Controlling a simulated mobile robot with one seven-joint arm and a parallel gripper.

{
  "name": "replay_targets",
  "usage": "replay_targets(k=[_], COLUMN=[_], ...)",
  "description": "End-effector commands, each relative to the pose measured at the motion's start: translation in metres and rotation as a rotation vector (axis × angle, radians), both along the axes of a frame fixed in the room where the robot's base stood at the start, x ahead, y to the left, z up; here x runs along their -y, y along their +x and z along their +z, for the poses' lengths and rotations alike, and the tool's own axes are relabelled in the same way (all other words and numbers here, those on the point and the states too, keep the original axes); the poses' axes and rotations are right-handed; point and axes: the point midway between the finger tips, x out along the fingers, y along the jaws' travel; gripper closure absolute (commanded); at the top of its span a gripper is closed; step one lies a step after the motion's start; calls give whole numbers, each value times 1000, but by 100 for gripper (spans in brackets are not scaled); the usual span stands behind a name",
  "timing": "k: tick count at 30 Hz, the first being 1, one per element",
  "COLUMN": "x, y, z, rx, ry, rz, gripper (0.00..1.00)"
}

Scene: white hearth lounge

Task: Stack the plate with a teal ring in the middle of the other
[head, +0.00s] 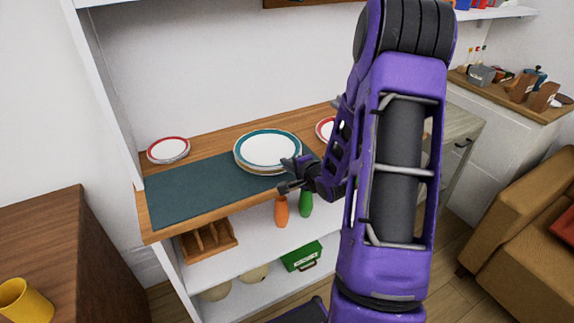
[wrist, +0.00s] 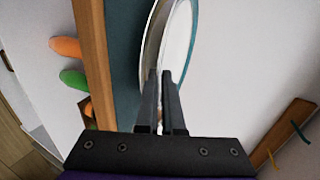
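The plate with a teal ring (head: 268,147) is white and lies over another pale plate (head: 243,168) on the counter. Most of the lower plate is hidden; its rim shows at the lower left. The ringed plate (wrist: 180,45) and the lower plate (wrist: 155,35) also appear edge-on in the wrist view. My gripper (head: 288,175) is at the near right edge of the plates. In the wrist view its fingers (wrist: 160,85) are close together, with the ringed plate's rim between them. I cannot tell whether the two plates touch.
A dark teal mat (head: 185,193) covers the counter's left front. Red-ringed plates stand at the left (head: 168,150) and right (head: 324,129), the right one partly behind my arm. Orange (head: 281,211) and green (head: 306,204) items are on the shelf below. A wall stands behind.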

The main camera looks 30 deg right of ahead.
Motion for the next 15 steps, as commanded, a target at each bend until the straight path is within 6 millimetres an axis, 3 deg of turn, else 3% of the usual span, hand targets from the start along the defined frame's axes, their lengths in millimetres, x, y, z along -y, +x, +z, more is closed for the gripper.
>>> replay_targets(k=[9,12,15], x=[0,0,0], y=[0,0,-1], z=[-10,-10,-11], rx=[2,-2,-4], ry=[2,2,2], rz=[-1,-1,-1], gripper=[100,83,83])
